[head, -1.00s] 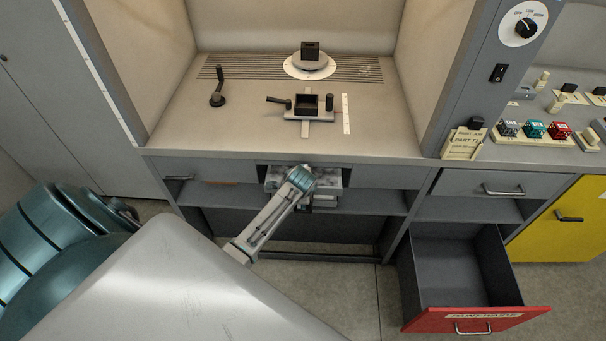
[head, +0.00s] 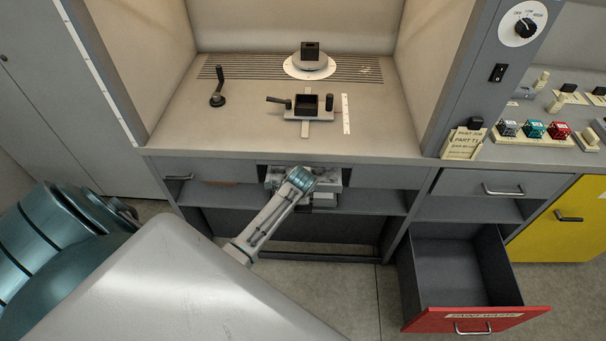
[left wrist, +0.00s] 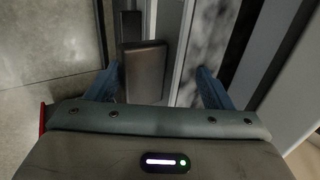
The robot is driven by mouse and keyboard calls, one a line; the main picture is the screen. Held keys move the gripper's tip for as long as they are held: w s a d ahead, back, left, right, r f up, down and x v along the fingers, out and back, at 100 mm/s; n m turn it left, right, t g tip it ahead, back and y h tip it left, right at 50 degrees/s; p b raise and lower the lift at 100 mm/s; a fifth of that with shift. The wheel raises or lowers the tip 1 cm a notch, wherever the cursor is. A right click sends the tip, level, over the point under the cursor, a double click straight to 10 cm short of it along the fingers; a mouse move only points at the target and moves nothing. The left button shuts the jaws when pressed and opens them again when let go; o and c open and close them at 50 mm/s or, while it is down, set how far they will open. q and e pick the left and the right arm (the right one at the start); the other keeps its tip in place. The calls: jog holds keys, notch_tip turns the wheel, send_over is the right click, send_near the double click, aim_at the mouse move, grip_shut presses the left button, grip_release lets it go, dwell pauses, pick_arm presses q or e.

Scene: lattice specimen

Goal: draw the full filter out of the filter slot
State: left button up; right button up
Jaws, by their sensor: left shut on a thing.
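The full filter (head: 276,174) is a pale frame with mottled grey material, sitting in the filter slot under the bench front in the head view. My left wrist covers much of it. In the left wrist view its mottled face (left wrist: 207,42) shows beside a pale frame edge and a dark block. My left gripper (left wrist: 160,84) has its two blue fingers on either side of the dark block and frame edge, shut on the filter. In the head view my left gripper (head: 303,180) is at the slot, its fingertips hidden. My right gripper is not in view.
An open red-fronted waste drawer (head: 475,320) sticks out at the lower right. A yellow cabinet door (head: 560,222) is beyond it. The hood worktop (head: 250,130) above holds a crank, a small fixture and a round turntable.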

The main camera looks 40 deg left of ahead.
pick_arm(q)
jog(key=shift+s+d+f+p, duration=0.15)
jog(key=shift+s+d+p, duration=0.2)
jog(key=shift+s+p, duration=0.35)
jog(key=c, duration=0.3)
dwell(0.6)
jog(key=shift+s, duration=0.1)
jog(key=shift+s+d+p, duration=0.45)
jog(key=shift+s+p, duration=0.2)
jog(key=shift+c, duration=1.3)
jog(key=s+d+p, duration=0.3)
jog(key=s+d, duration=0.3)
jog(key=s, duration=0.4)
jog(key=s+d+p, duration=0.3)
jog(key=s+d, duration=0.3)
jog(key=s, duration=0.3)
jog(key=shift+s+p, duration=0.35)
jog(key=shift+w+d+r, duration=0.1)
jog(key=shift+r, duration=0.1)
